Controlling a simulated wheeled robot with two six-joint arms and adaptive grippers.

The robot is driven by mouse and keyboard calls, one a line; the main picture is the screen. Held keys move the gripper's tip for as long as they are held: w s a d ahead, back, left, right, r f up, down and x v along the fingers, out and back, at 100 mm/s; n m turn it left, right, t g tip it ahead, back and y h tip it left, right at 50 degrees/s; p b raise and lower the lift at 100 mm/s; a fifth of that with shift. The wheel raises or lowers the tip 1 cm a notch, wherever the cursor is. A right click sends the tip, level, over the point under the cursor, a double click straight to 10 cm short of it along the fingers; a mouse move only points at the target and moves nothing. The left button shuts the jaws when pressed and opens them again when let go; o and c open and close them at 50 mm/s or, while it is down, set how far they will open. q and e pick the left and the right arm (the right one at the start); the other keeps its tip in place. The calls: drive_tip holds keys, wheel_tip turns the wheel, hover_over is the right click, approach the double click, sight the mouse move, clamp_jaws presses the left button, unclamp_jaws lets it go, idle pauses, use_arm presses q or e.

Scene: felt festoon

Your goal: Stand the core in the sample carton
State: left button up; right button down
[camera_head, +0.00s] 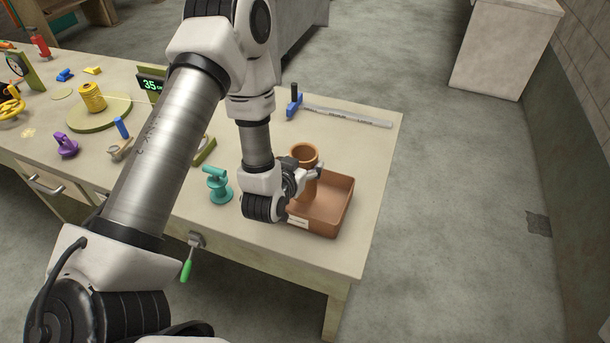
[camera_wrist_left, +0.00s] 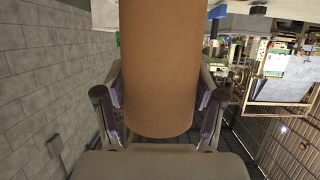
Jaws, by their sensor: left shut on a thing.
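The core, a brown hollow tube (camera_head: 304,152), stands upright at the sample carton, a brown open box (camera_head: 338,208) near the right end of the table. My left gripper (camera_head: 308,176) is shut on the core from the side. In the left wrist view the core (camera_wrist_left: 158,65) fills the middle, between the two fingers of the gripper (camera_wrist_left: 158,112). The gripper and wrist hide part of the carton's left side. I cannot tell whether the core's lower end touches the carton floor. My right gripper is not in view.
A teal valve-like piece (camera_head: 218,186) stands just left of the carton. A yellow spool (camera_head: 92,97) and a purple piece (camera_head: 66,145) are farther left. The table's right edge is close to the carton.

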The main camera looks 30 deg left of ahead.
use_arm(q)
drive_tip(key=f, duration=0.3)
drive_tip(key=w+f, duration=0.1)
drive_tip(key=f, duration=0.1)
drive_tip(key=shift+a+p, duration=0.1)
drive_tip(key=shift+p, duration=0.25)
drive_tip(key=shift+c, duration=0.6)
drive_tip(key=shift+s, duration=0.3)
drive_tip(key=o, duration=1.2)
drive_tip(key=shift+o, duration=0.6)
drive_tip(key=shift+w+f, duration=0.1)
drive_tip(key=shift+w, duration=0.1)
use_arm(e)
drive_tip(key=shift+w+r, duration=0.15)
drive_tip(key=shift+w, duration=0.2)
use_arm(q)
drive_tip(key=shift+s, duration=0.1)
